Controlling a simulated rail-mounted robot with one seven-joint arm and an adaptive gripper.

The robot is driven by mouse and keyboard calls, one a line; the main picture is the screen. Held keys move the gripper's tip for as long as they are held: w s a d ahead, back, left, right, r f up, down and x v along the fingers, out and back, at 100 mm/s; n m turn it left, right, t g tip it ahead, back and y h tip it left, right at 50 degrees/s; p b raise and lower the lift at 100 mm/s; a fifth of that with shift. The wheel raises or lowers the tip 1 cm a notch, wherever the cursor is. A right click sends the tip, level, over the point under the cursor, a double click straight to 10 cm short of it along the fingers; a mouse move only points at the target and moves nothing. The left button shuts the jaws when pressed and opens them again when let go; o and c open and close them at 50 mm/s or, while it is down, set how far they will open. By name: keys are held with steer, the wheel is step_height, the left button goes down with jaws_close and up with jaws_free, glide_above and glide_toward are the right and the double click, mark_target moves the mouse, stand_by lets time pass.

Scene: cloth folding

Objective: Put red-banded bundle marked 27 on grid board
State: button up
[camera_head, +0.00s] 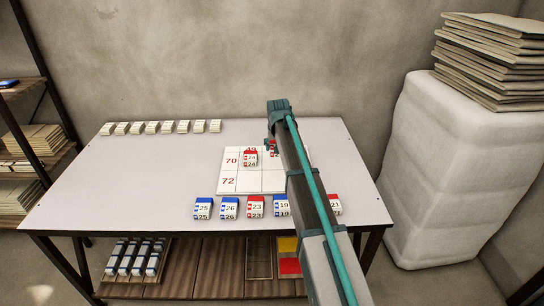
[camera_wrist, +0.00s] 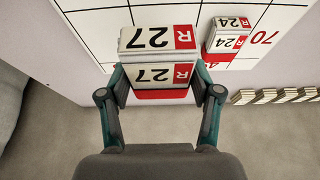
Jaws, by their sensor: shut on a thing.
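The red-banded bundle marked 27 (camera_wrist: 158,42) is white with a red R patch. It sits between the fingertips of my gripper (camera_wrist: 160,80) in the wrist view. My gripper is shut on it. In the head view my arm hides most of the bundle, and only a bit of red and white (camera_head: 272,148) shows near the far edge of the grid board (camera_head: 228,186). In the wrist view the bundle overlaps the board's edge cells. I cannot tell whether it touches the board. The red bundle marked 24 (camera_head: 249,159) sits on the board, one column to the left.
Blue bundles 25 (camera_head: 203,208), 26 (camera_head: 230,207) and 19 (camera_head: 282,205), and red bundles 23 (camera_head: 256,206) and 21 (camera_head: 335,204), line the table's front edge. Several pale bundles (camera_head: 166,127) stand at the back left.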

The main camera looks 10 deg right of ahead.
glide_above(274, 159)
steer(key=s, duration=0.2)
steer(key=f, duration=0.4)
steer(key=f+p, duration=0.1)
steer(key=f, duration=0.1)
steer(key=shift+w+a+f, duration=0.15)
steer(key=shift+w+f, duration=0.1)
steer(key=shift+f, duration=0.05)
steer(key=shift+f+p, duration=0.35)
steer(key=shift+f, duration=1.35)
steer(key=shift+f, duration=0.2)
steer(key=o, duration=1.2)
steer(key=shift+c, duration=0.2)
steer(key=shift+r, duration=0.1)
steer(key=b+v, duration=0.1)
steer(key=v, duration=1.1)
steer(key=shift+r, duration=0.1)
